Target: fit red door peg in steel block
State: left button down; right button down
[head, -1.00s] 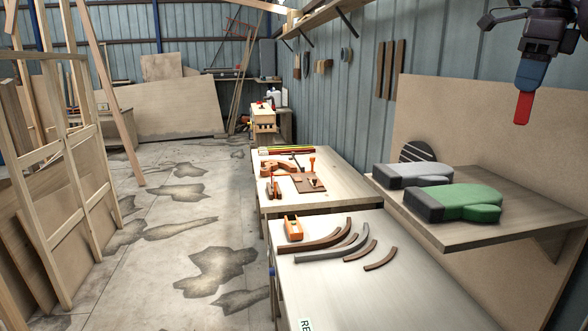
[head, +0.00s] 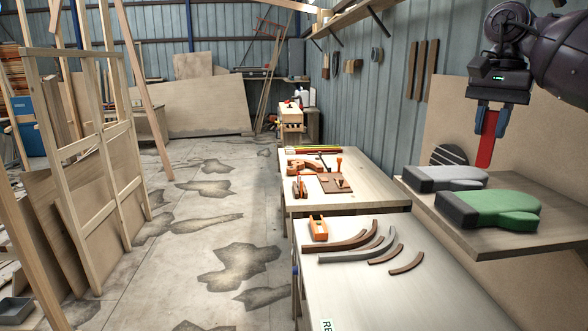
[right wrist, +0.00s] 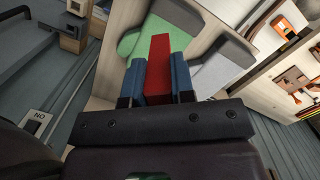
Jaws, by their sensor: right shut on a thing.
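My right gripper (head: 490,130) is in the upper right of the head view, pointing down. Its blue fingers are shut on a red peg (head: 485,152), a flat bar that hangs down below the fingertips, in front of the plywood panel and above the shelf with the gloves. In the right wrist view the red peg (right wrist: 159,65) sticks out between the two blue fingers of the gripper (right wrist: 157,82). I cannot make out the steel block for sure in either view. My left gripper is not in view.
A green glove (head: 497,208) and a grey glove (head: 446,178) lie on a wooden shelf (head: 480,243) below the peg. A bench (head: 385,298) holds an orange plane (head: 318,229) and curved strips. A wooden frame (head: 82,150) stands left; the floor between is free.

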jog(key=s+a+f+n+h, duration=0.1)
jog(key=a+f+n, duration=0.4)
jog(key=a+f, duration=0.4)
jog(key=s+a+f+n, duration=0.1)
jog(key=a+f+n, duration=0.4)
jog(key=f, duration=0.6)
jog(key=s+f, duration=0.9)
jog(key=f, duration=0.2)
jog(key=shift+s+a+f+m+b, duration=0.15)
jog(key=shift+s+f+m+b, duration=0.05)
jog(key=shift+s+m+b, duration=0.2)
